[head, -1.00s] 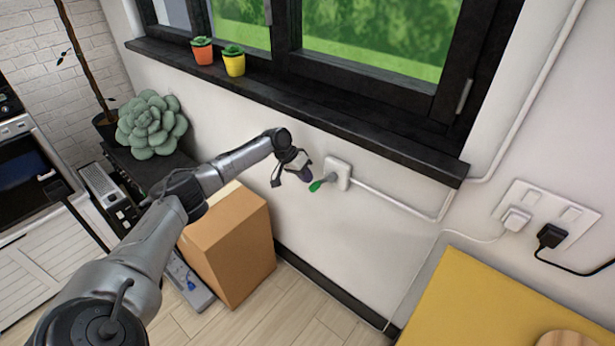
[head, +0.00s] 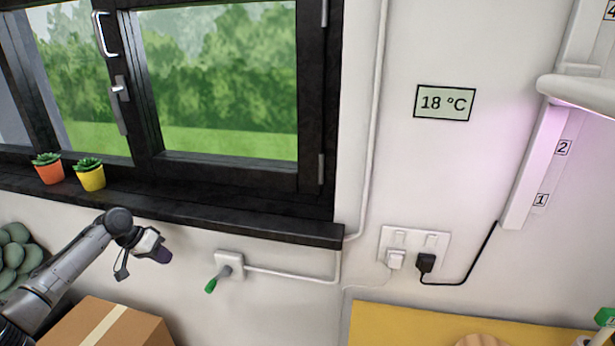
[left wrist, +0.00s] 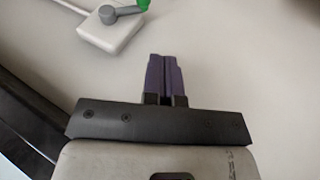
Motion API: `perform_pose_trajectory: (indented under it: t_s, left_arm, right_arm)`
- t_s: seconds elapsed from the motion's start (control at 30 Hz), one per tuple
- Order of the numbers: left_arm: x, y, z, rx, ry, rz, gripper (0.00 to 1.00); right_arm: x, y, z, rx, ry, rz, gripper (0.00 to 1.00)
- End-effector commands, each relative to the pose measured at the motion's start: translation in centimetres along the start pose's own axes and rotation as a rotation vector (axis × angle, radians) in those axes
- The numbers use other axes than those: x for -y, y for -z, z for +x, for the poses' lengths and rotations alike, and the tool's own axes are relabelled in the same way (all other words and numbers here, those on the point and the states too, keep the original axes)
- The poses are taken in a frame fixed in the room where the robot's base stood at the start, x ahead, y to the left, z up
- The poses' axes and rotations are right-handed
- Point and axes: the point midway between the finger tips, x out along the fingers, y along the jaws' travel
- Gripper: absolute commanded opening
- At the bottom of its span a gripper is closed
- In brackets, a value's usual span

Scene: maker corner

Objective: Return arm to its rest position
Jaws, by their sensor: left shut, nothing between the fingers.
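My left gripper (head: 160,255) is raised in front of the white wall, below the window sill and left of a wall-mounted lever switch (head: 229,264) with a green tip. In the left wrist view its purple fingers (left wrist: 163,78) are together with nothing between them. The switch shows there too (left wrist: 112,28), beyond the fingers and to the upper left, apart from them. The green tip points down and left in the head view. My right gripper is in neither view.
A cardboard box (head: 112,325) stands below my left arm. The dark window sill (head: 180,208) runs above it, with an orange pot (head: 49,173) and a yellow pot (head: 91,179). A yellow tabletop (head: 400,326) is at lower right, below sockets with plugs (head: 414,250).

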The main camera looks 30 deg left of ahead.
Motion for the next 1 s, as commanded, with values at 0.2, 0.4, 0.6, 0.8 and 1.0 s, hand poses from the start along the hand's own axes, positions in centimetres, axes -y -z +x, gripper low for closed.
perform_pose_trajectory:
  t_s: [0.2,0.4,0.6,0.8,1.0]
  left_arm:
    - [-0.3,-0.5,1.1,0.021,0.004,0.014,0.0]
    - [-2.9,-5.2,9.2,0.168,0.039,0.132,0.0]
    - [-7.6,-14.6,19.4,0.343,0.08,0.336,0.0]
    - [-13.7,-26.1,26.4,0.43,0.096,0.532,0.0]
    - [-21.1,-37.8,28.1,0.38,0.119,0.656,0.0]
  right_arm:
    - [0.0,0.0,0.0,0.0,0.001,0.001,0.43]
    - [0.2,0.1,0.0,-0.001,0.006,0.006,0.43]
    - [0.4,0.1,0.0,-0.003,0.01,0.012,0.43]
    - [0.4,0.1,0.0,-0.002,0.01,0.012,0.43]
    - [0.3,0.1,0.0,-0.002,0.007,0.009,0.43]
